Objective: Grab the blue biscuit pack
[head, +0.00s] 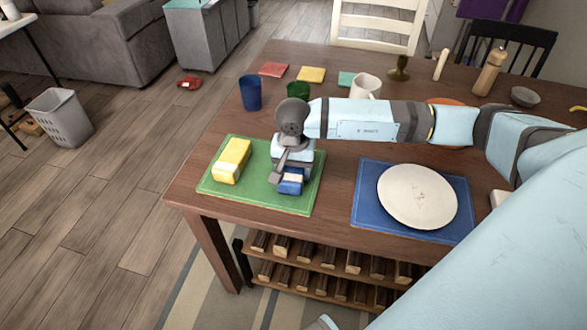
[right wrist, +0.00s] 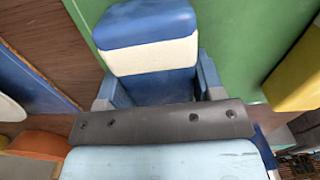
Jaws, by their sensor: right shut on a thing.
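The blue biscuit pack (head: 291,183), blue with a white band, is on the green mat (head: 302,206) at the table's left end. My right gripper (head: 293,172) points down over it and is shut on it. In the right wrist view the pack (right wrist: 150,50) sits between the two fingers (right wrist: 160,85), with its banded end sticking out past them. Whether the pack still touches the mat cannot be told. A yellow pack (head: 232,160) with a white band lies to the left on the same mat. My left gripper is not in view.
A white plate (head: 417,196) on a blue mat (head: 366,214) lies to the right. A blue cup (head: 250,93), a green cup (head: 298,91) and a white mug (head: 366,86) stand behind my right arm. Firewood shelves (head: 330,264) are under the table (head: 335,184).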

